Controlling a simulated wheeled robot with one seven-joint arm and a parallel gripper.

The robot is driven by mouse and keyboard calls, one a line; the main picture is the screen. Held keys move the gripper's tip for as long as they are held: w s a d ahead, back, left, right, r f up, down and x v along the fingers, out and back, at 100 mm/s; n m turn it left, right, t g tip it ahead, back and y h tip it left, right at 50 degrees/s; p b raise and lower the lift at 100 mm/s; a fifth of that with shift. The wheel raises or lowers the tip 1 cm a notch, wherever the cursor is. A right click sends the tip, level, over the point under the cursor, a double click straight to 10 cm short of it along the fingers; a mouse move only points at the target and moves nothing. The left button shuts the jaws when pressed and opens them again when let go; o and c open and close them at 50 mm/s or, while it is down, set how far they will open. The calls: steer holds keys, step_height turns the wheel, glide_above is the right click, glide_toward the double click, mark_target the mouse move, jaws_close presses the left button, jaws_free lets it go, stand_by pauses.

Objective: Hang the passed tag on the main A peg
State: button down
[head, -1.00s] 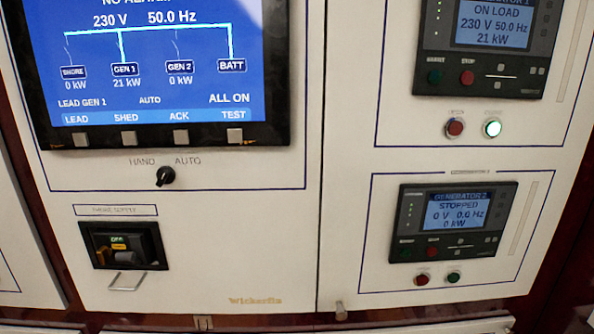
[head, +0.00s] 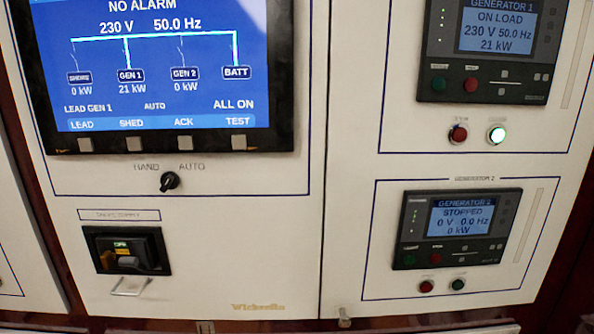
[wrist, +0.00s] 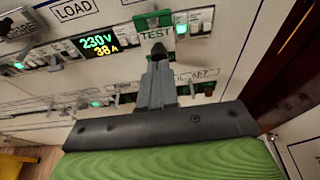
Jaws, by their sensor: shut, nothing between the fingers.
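In the wrist view my gripper (wrist: 159,55) is shut, with nothing visible between its fingers. Its fingertips are in front of a green-edged white tag (wrist: 152,24) on the panel, on which "TEST" can be read. The fingers cover part of the tag, and I cannot tell if they touch it or whether it is the passed tag. I cannot pick out the main A peg. The head view shows neither my gripper nor a tag.
In the wrist view a lit meter (wrist: 98,43) reads 230 V and 38 A, beside breakers with green lamps. In the head view are a large screen (head: 160,60), the hand-auto switch (head: 170,181), the shore supply breaker (head: 127,251) and the generator 2 controller (head: 456,229).

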stand_by(0.4)
steer(key=f+p+v, duration=0.1)
steer(key=p+v, duration=0.2)
steer(key=v, duration=1.8)
steer(key=shift+s+a+f, duration=0.15)
steer(key=shift+s+f, duration=0.05)
steer(key=shift+s, duration=0.25)
